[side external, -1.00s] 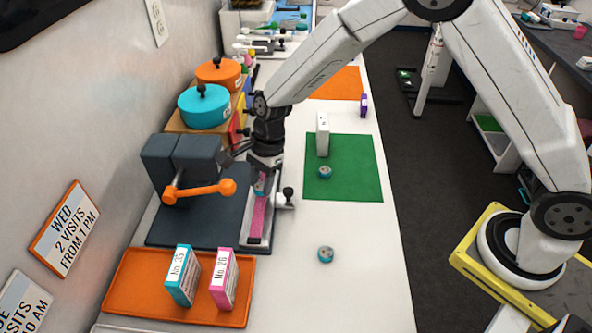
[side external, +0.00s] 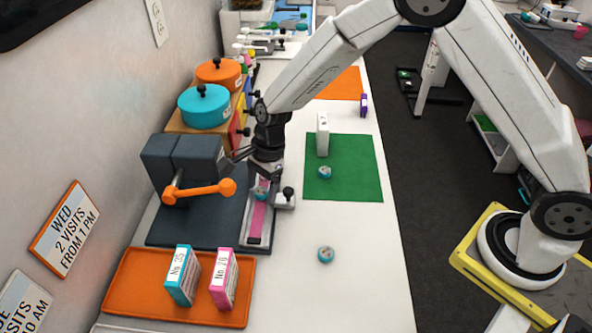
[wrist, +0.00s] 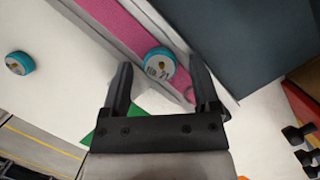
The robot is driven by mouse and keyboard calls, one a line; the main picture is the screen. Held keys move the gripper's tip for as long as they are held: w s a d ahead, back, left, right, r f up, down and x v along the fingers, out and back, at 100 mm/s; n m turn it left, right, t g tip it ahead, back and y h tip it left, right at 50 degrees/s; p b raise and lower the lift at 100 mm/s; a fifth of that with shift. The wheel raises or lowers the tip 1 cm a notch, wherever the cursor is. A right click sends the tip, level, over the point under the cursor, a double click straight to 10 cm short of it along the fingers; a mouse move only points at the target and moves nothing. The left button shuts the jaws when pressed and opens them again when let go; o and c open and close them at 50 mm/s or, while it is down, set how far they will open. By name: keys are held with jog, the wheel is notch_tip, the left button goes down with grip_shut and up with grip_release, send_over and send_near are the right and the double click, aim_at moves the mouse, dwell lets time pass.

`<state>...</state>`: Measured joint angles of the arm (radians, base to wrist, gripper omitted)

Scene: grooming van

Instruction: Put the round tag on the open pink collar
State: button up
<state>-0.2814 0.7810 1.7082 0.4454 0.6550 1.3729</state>
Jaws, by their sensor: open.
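A round teal tag (wrist: 160,64) with a pale face and dark print lies on the pink collar (wrist: 128,22), close to the collar's edge in the wrist view. The pink collar (side external: 257,220) lies flat in a pale channel on a dark base. In the side view the tag (side external: 261,192) shows just below my gripper. My gripper (wrist: 160,72) is open, with one finger to each side of the tag and a gap to both. Whether the tag is fastened to the collar cannot be told.
Two similar round teal pieces sit apart, one on the green mat (side external: 345,185) and one on the white table (side external: 326,254). A dark machine with an orange handle (side external: 200,190) stands left of the collar. An orange tray (side external: 140,290) holds two upright boxes.

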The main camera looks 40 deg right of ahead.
jog(key=shift+r, duration=0.2)
jog(key=v, duration=1.2)
jog(key=shift+d+f, duration=0.1)
dwell(0.3)
jog(key=s+d+f+n+t+h, duration=0.2)
jog(key=s+d+n+t+h, duration=0.1)
jog(key=s+d+n, duration=1.1)
jog(key=s+n, duration=0.2)
jog(key=s, duration=0.1)
jog(key=shift+s+d+f+n, duration=0.2)
jog(key=shift+d+n, duration=0.1)
